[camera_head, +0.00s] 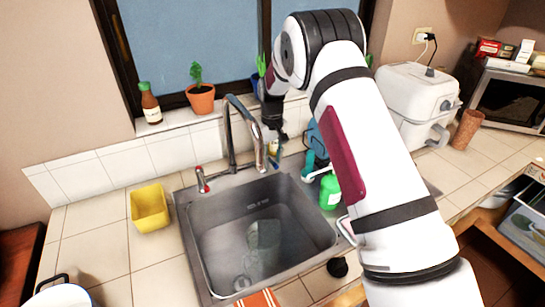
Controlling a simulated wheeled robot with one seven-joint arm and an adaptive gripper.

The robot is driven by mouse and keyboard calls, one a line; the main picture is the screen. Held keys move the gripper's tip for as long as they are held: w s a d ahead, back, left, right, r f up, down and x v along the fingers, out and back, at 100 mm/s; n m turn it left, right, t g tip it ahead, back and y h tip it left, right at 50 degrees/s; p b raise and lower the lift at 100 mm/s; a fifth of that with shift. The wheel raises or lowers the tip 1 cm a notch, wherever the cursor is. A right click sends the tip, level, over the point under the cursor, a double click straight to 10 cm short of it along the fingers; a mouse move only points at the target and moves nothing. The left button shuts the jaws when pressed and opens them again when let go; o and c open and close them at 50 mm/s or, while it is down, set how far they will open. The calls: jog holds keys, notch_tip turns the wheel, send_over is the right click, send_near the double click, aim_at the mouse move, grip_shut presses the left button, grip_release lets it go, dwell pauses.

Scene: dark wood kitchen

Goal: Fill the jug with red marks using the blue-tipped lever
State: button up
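A clear jug-like vessel (262,246) sits in the steel sink (190,240); I cannot make out red marks on it. The tall curved tap (229,128) stands at the back of the sink, its spout above the basin. A red-tipped lever (201,180) stands left of the tap. My gripper (275,138) points down just right of the tap spout, behind the sink. A small piece with blue and yellow (273,150) shows below it, too small to name. No blue-tipped lever can be clearly told. The fingers are dark and small, so their opening is unclear.
A yellow container (149,208) stands left of the sink. A green bottle (330,191) and a teal object (316,143) stand right of it, close to my arm. Potted plants (201,98) and a sauce bottle (149,104) line the sill. Tiles at left are mostly clear.

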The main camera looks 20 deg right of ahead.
grip_shut()
jog(key=d+n+b, duration=0.1)
jog(key=n+b, duration=0.1)
jog(key=n, duration=0.1)
jog(key=shift+w+d, duration=0.3)
jog(key=shift+d, duration=0.1)
grip_release()
